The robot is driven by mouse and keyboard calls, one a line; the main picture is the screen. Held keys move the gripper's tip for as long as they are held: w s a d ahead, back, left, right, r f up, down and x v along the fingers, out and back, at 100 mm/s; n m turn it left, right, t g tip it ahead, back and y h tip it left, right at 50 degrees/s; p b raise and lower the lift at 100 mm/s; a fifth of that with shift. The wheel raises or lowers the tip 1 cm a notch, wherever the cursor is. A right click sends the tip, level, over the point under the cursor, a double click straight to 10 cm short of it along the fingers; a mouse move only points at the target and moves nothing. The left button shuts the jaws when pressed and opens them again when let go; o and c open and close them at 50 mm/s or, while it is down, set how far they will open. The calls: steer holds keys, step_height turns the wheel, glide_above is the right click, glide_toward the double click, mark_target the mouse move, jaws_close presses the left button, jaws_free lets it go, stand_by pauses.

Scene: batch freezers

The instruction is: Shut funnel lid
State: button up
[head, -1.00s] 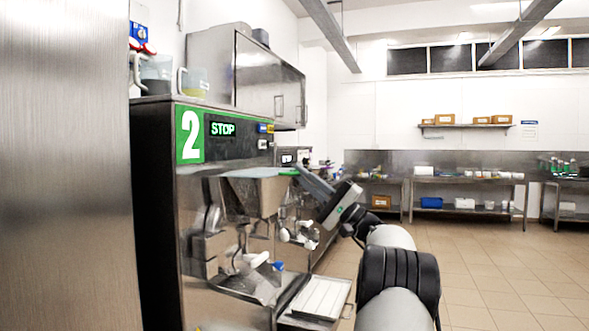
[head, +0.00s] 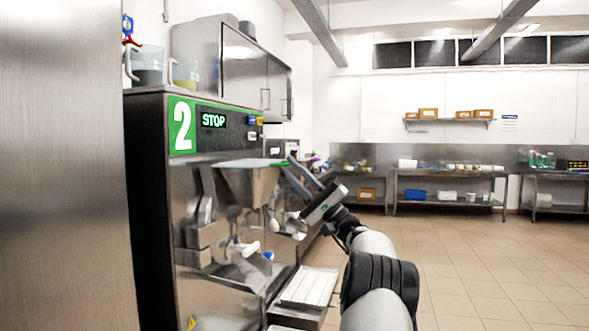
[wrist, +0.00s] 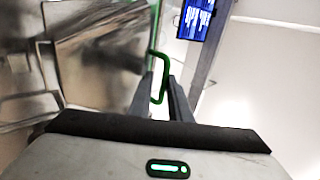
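The steel funnel (head: 250,183) is on the front of the machine marked 2. Its lid (head: 240,163) shows edge-on as a thin, nearly level plate across the funnel top. I cannot tell whether it is fully down. The lid's green handle (head: 281,163) is at its right end. My gripper (head: 288,164) is at this end, its fingers pointing up and left. In the wrist view, the green loop handle (wrist: 155,68) reaches down between the fingertips of my gripper (wrist: 163,80). The fingers are apart; no firm hold on the handle shows.
The machine (head: 150,200) stands at left, with jugs (head: 185,73) on top and a tray (head: 308,287) low in front, below my arm. A steel panel (head: 60,160) fills the left edge. Work tables (head: 450,175) stand at the back. The tiled floor (head: 490,260) at right is clear.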

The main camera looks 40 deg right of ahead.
steer(key=shift+o, duration=0.3)
steer(key=shift+w+a+f, duration=0.1)
steer(key=shift+w+f, duration=0.25)
steer(key=shift+f, duration=0.2)
steer(key=shift+w+a+f, duration=0.1)
steer(key=shift+w+f, duration=0.2)
steer(key=shift+f, duration=0.25)
steer(key=shift+s+m, duration=0.1)
steer(key=shift+m, duration=0.2)
steer(key=shift+d, duration=0.1)
steer(key=s+r+p+v, duration=0.1)
steer(key=v, duration=1.6)
steer(key=shift+w+d, duration=0.1)
